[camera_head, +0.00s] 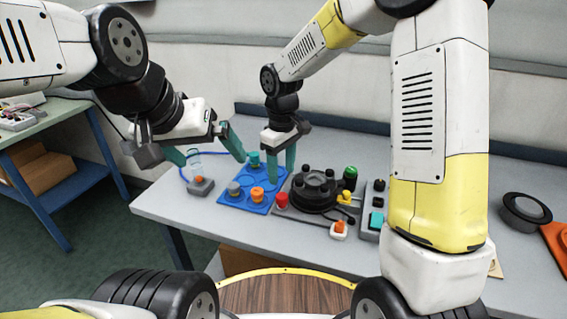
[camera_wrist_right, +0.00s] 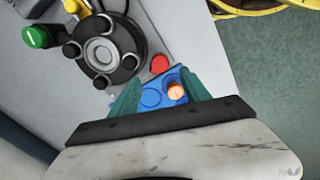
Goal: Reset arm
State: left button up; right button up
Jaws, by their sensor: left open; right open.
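My left gripper (camera_head: 213,160) is open and empty, above the left part of the grey table (camera_head: 165,205). My right gripper (camera_head: 282,166) points down over the blue tray's right side, and its two teal fingers also show in the right wrist view (camera_wrist_right: 160,88). It is open, with nothing between the fingertips. The blue tray (camera_head: 233,203) has round recesses and holds a grey, an orange (camera_head: 257,194) and a teal knob-like piece. In the right wrist view the orange piece (camera_wrist_right: 175,91) lies beyond the fingers.
A black round fixture (camera_head: 313,190) stands right of the tray, with a red button (camera_head: 281,200) and a green button (camera_head: 350,173). A black ring (camera_head: 525,212) lies far right. Bare table lies along the front.

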jog(key=s+d+r+m+t+y, duration=0.1)
jog(key=s+d+r+m, duration=0.1)
jog(key=s+d+r, duration=0.3)
jog(key=s+d+r+m+t, duration=0.2)
jog(key=d+r+m, duration=0.1)
jog(key=d+r, duration=0.3)
jog(key=s+d+r+m+t, duration=0.1)
jog(key=s+d+r+m, duration=0.1)
jog(key=s, duration=0.4)
jog(key=s+d+r+m+t+y, duration=0.1)
jog(key=s+d+r+m+t, duration=0.1)
jog(key=s, duration=0.3)
jog(key=shift+s+d+r+m, duration=0.15)
jog(key=shift+s+r+m, duration=0.3)
jog(key=shift+r, duration=0.3)
